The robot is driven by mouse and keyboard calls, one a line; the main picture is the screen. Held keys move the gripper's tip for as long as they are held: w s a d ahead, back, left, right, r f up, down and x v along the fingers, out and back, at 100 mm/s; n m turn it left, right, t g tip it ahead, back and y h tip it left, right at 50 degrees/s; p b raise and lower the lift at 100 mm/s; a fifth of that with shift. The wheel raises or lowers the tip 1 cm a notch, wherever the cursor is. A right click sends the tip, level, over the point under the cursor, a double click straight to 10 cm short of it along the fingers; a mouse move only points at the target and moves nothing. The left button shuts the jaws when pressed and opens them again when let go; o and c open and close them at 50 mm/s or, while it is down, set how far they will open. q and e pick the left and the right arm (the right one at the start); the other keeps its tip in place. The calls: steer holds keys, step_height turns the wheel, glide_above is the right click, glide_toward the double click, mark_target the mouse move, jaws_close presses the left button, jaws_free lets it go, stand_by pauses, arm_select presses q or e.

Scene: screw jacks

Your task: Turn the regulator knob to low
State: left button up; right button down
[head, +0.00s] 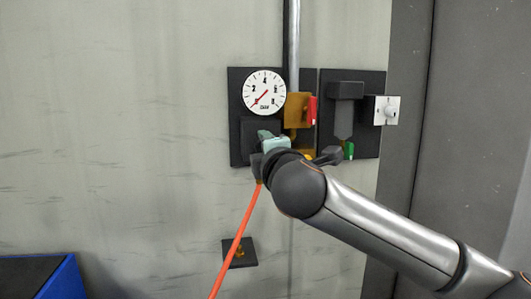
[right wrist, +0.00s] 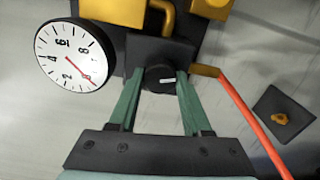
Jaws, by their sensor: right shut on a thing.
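The regulator is a dark block (right wrist: 155,48) on a dark wall panel, with a round dark knob (right wrist: 158,84) that carries a short white mark. My right gripper (right wrist: 160,76) has its two green fingers on either side of the knob and is shut on it. In the head view my right gripper (head: 265,138) reaches the regulator block (head: 261,128) and hides the knob. The white round gauge (head: 264,91) sits just above, its red needle pointing to the lower left, near the low end of the scale. It also shows in the right wrist view (right wrist: 72,52). My left gripper is out of view.
An orange hose (head: 238,240) hangs down from the regulator. Right of it are a brass fitting with a red handle (head: 312,110), a green part (head: 348,150) and a white switch plate (head: 393,111). A small dark plate (head: 240,253) is below. The wall at left is bare.

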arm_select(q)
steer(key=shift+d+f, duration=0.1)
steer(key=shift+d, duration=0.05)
arm_select(e)
steer(key=shift+m, duration=1.7)
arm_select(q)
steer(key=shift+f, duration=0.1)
arm_select(e)
steer(key=shift+c, duration=1.8)
jaws_free()
arm_select(q)
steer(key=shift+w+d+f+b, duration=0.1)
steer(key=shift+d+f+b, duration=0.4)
steer(key=shift+b, duration=0.55)
arm_select(e)
steer(key=s+d, duration=0.2)
steer(key=s, duration=1)
steer(key=shift+s+d, duration=0.15)
steer(key=shift+d, duration=0.1)
